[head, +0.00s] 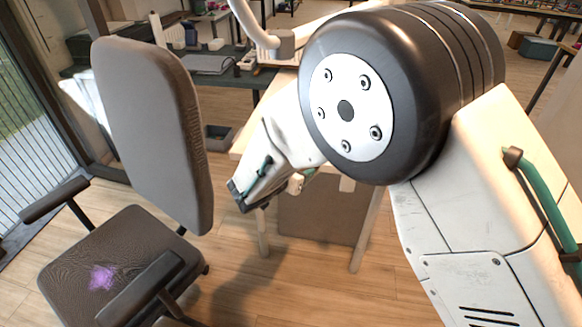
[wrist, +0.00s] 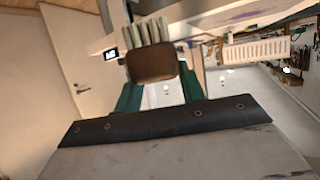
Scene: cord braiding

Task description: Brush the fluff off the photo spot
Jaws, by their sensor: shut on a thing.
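A purple patch (head: 102,278), fuzzy at its edges, lies on the dark seat (head: 75,250) of the office chair in the head view. I cannot tell whether it is fluff, a mark or both. My gripper (wrist: 158,85) has two green fingers in the wrist view. They are shut on a small brush (wrist: 152,65) with a brown block and pale bristles, which point away from the camera. In the head view my arm's end is right of the chair's backrest, well apart from the patch. The fingers and brush are hard to make out there.
The tall grey backrest (head: 150,125) stands between my arm's end and the left side. Armrests (head: 140,287) flank the seat. A light wooden table (head: 240,150) is behind my arm, and a dark desk (head: 215,75) stands farther back. Wooden floor (head: 310,295) is clear in front.

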